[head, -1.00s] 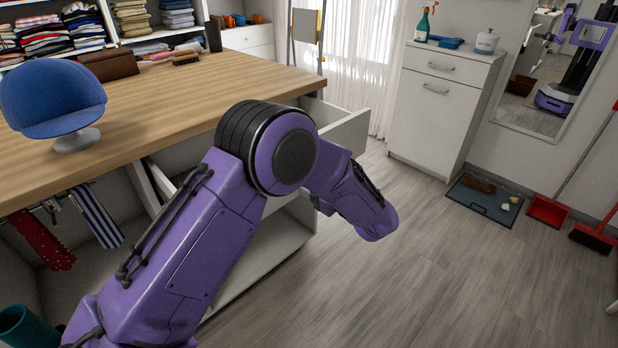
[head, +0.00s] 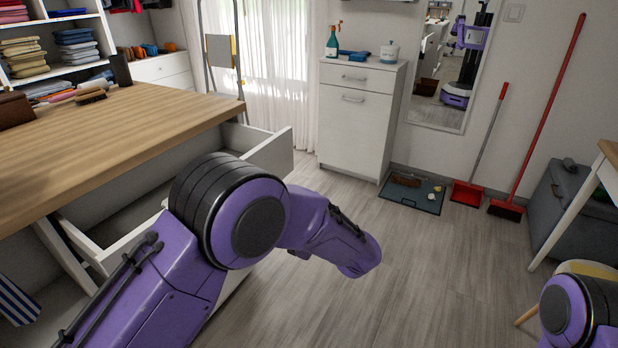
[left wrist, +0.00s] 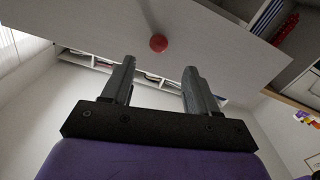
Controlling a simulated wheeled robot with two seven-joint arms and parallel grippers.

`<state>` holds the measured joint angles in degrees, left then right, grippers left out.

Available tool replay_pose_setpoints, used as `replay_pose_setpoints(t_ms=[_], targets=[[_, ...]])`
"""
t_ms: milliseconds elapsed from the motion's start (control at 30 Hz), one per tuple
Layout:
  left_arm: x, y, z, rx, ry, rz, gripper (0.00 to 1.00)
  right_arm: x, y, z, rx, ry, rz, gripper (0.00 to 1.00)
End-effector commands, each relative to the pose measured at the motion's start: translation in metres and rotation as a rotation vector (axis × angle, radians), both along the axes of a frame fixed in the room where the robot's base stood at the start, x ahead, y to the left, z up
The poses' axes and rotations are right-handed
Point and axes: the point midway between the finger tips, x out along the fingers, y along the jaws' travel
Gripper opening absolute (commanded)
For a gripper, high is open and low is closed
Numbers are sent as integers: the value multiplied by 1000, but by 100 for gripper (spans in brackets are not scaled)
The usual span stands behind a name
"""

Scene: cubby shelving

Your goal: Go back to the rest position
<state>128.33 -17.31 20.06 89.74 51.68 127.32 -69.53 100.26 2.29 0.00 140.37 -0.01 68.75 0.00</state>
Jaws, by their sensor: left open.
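My left arm (head: 245,225) comes in from the lower left in the head view, bent at the elbow, with its forearm pointing right and away. Its gripper is hidden in that view. In the left wrist view my left gripper (left wrist: 157,80) is open, with its two fingers apart and nothing between them. A small part of my right arm (head: 572,312) shows at the lower right corner of the head view. My right gripper is out of view.
An open drawer (head: 268,152) juts from the wooden-topped counter (head: 120,125) beside my left arm. A white cabinet (head: 355,120) stands at the back. A tray (head: 425,200), red dustpan (head: 467,193) and broom (head: 507,208) are by the wall. The middle floor (head: 420,280) is clear.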

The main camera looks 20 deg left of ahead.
Motion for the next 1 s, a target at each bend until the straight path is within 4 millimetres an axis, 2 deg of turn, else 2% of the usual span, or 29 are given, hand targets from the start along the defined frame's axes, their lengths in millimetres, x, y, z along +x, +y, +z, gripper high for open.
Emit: replay_pose_setpoints(t_ms=[100, 167, 267, 333, 400, 467, 500, 567, 600, 667, 700, 800, 1000], targets=[[2, 0, 0, -11, -41, -9, 59, 0, 0, 0, 0, 0, 0, 43], [12, -3, 0, -24, -101, -70, 59, 0, 0, 0, 0, 0, 0, 43], [36, -5, -13, -24, -176, -325, 59, 0, 0, 0, 0, 0, 0, 43], [41, 4, -55, -68, -125, -548, 59, 0, 0, 0, 0, 0, 0, 43], [28, 14, -107, -160, -18, -703, 59, 0, 0, 0, 0, 0, 0, 43], [5, 21, -150, -251, 88, -785, 59, 0, 0, 0, 0, 0, 0, 43], [-15, 27, -178, -317, 162, -822, 59, 0, 0, 0, 0, 0, 0, 43], [-52, 35, -216, -418, 278, -855, 59, 0, 0, 0, 0, 0, 0, 43], [-78, 40, -238, -484, 354, -867, 59, 0, 0, 0, 0, 0, 0, 43], [-117, 47, -263, -571, 456, -868, 59, 0, 0, 0, 0, 0, 0, 43], [-143, 51, -276, -623, 519, -862, 59, 0, 0, 0, 0, 0, 0, 43], [-201, 60, -299, -722, 656, -840, 59, 0, 0, 0, 0, 0, 0, 43], [-305, 84, -320, -845, 867, -733, 59, 0, 0, 0, 0, 0, 0, 43]])
